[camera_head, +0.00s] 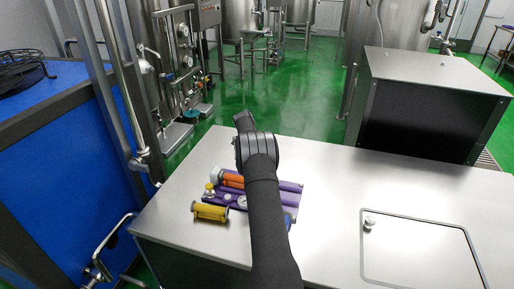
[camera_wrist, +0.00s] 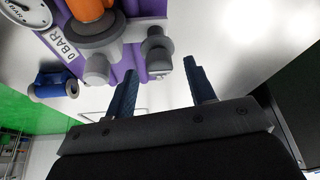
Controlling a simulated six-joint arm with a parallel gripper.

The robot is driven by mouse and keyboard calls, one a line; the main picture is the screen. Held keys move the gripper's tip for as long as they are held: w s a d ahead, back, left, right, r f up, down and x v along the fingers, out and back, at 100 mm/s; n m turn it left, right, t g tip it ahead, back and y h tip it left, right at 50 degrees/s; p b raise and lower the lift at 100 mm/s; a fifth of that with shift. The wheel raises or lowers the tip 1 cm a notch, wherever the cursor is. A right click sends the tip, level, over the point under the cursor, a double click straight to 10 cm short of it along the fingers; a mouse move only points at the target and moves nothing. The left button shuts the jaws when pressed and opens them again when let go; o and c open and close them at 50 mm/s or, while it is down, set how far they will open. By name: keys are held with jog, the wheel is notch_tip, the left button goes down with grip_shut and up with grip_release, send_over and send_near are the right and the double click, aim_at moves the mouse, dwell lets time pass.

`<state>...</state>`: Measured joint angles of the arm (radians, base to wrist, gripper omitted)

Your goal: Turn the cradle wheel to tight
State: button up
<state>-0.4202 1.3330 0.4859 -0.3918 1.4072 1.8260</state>
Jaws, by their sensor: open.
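A purple cradle (camera_head: 291,187) lies on the steel bench, partly hidden by my arm in the head view; part of it also shows in the wrist view (camera_wrist: 146,8). It bears an orange cylinder (camera_head: 233,180) with a pale round end piece (camera_head: 216,174). In the wrist view the orange cylinder (camera_wrist: 88,8) ends in a grey stepped fitting (camera_wrist: 97,47). A grey knob (camera_wrist: 157,50) stands beside it; I cannot tell which part is the wheel. My gripper (camera_wrist: 160,68) is open and empty, its blue fingertips close to the grey knob. It is hidden in the head view.
A yellow cylinder (camera_head: 210,212) lies on the bench (camera_head: 340,180) left of my arm. A gauge (camera_wrist: 27,12) and a "0 BAR" label (camera_wrist: 62,43) sit on the cradle. A blue piece (camera_wrist: 52,85) lies nearby. The bench right of my arm is clear up to a hatch (camera_head: 420,250).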

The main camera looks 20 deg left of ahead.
jog(key=v, duration=1.6)
jog(key=shift+a+r, duration=0.2)
jog(key=shift+s, duration=0.1)
jog(key=x, duration=1.7)
jog(key=shift+d+f, duration=0.15)
jog(key=shift+d, duration=0.05)
jog(key=shift+f, duration=0.1)
jog(key=shift+n+t, duration=0.4)
jog(key=shift+n, duration=0.6)
jog(key=n+t, duration=0.1)
jog(key=n, duration=0.2)
jog(key=n+t+y, duration=0.1)
jog(key=n, duration=0.2)
jog(key=shift+s+d+y, duration=0.15)
jog(key=shift+y, duration=0.15)
jog(key=n, duration=0.2)
jog(key=n+y, duration=0.1)
jog(key=n, duration=0.1)
jog(key=shift+d+y, duration=0.1)
jog(key=shift+y, duration=0.2)
jog(key=shift+d+n+t+y, duration=0.1)
jog(key=shift+n+t+y, duration=0.35)
jog(key=shift+n, duration=1.45)
